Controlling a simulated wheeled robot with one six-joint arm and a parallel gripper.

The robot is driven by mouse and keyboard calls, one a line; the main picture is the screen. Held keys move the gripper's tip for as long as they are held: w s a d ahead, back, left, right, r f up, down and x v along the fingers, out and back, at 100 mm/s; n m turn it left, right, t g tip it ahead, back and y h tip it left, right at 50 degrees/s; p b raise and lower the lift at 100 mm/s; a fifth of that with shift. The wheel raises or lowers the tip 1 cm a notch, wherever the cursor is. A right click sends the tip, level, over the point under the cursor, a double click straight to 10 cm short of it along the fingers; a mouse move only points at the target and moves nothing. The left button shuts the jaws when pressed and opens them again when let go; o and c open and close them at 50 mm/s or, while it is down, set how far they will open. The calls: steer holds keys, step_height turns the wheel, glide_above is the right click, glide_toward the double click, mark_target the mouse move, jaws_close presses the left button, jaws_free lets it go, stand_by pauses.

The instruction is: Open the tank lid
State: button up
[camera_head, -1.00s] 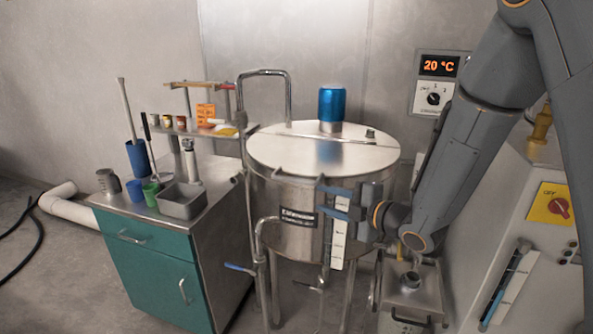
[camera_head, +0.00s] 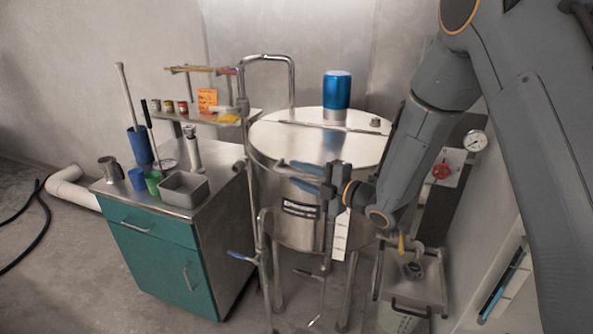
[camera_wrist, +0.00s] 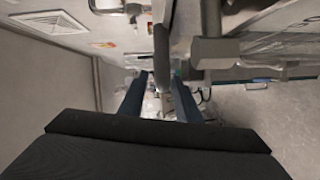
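The round steel tank (camera_head: 283,228) stands in the middle of the head view. Its lid (camera_head: 290,147) lies flat and shut, with a straight seam across its back part. My gripper (camera_head: 293,175) is at the front rim of the lid, its two blue fingers pointing left, apart from each other. In the wrist view the two fingers (camera_wrist: 160,98) are also spread. A grey bar (camera_wrist: 162,55) shows between them there, perhaps the lid's handle; contact cannot be told.
A blue motor (camera_head: 337,90) stands on the tank's back part. A bent steel pipe (camera_head: 268,59) rises at its left. A teal cabinet (camera_head: 155,262) with cups and tools is farther left. A steel hopper box (camera_head: 425,285) stands at the lower right.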

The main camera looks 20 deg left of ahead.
steer(key=shift+w+a, duration=0.2)
steer(key=shift+a, duration=0.25)
steer(key=shift+c, duration=0.3)
jaws_close()
